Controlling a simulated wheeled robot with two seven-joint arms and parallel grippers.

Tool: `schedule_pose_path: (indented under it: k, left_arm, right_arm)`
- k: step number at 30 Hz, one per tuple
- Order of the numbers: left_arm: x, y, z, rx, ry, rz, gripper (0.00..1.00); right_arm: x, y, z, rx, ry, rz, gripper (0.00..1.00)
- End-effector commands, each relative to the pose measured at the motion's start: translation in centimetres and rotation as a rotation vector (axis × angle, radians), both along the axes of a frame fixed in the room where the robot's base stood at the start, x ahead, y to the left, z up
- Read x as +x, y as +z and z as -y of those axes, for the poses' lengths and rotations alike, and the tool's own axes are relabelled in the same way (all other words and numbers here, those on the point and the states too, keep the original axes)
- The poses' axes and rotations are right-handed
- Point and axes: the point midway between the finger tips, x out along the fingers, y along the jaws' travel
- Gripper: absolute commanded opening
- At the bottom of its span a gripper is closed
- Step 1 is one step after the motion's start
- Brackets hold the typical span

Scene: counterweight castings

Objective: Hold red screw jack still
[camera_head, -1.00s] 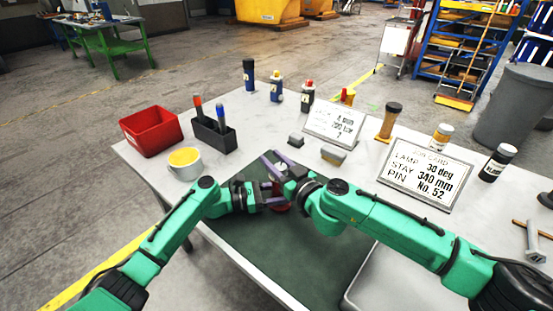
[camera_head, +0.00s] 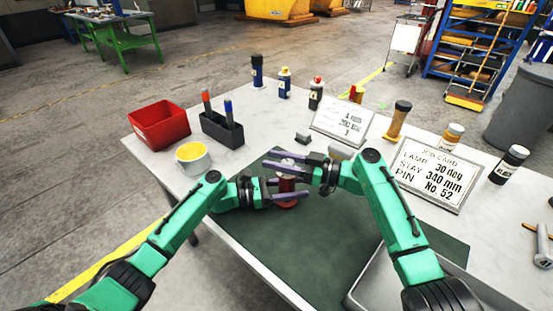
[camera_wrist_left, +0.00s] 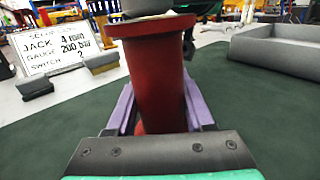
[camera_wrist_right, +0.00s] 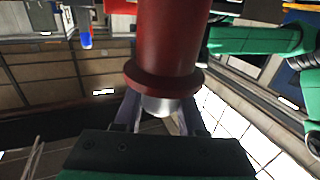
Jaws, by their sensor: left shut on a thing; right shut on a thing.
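The red screw jack (camera_head: 286,184) stands on the green mat (camera_head: 285,240), partly hidden by the fingers. In the left wrist view its red body (camera_wrist_left: 158,80) stands upright between the purple fingers of my left gripper (camera_head: 298,189), which is shut on it. My right gripper (camera_head: 273,167) comes from the right, higher up, and is shut on the jack near its top. The right wrist view appears upside down: the jack's flange (camera_wrist_right: 163,80) and pale metal end (camera_wrist_right: 162,106) show between the fingers. The exact contact is hard to see.
A job card sign (camera_head: 431,172) and a setup card (camera_head: 342,121) stand on the table behind. A yellow-topped cup (camera_head: 193,160), red bin (camera_head: 160,126) and black marker holder (camera_head: 222,131) are at left. A grey tray (camera_head: 367,290) lies at front right.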

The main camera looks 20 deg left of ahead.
Motion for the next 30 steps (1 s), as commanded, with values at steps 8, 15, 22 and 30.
schedule_pose_path:
  k: [8, 15, 22, 30]
  left_arm:
    - [-0.2, -0.3, 0.1, 0.001, -0.007, -0.005, 0.0]
    - [-0.2, -0.3, 0.1, 0.001, -0.006, -0.007, 0.0]
    - [-0.2, -0.3, 0.1, 0.0, -0.005, -0.008, 0.0]
    - [-0.2, -0.3, 0.1, 0.0, -0.005, -0.008, 0.0]
  right_arm:
    - [0.1, 0.0, 0.2, 0.003, 0.01, -0.002, 0.0]
    - [0.1, 0.0, 0.2, 0.003, 0.011, -0.002, 0.47]
    - [0.0, -0.1, 0.1, 0.003, 0.014, -0.003, 0.7]
    - [0.0, -0.2, 1.5, 0.003, 0.015, -0.004, 0.7]
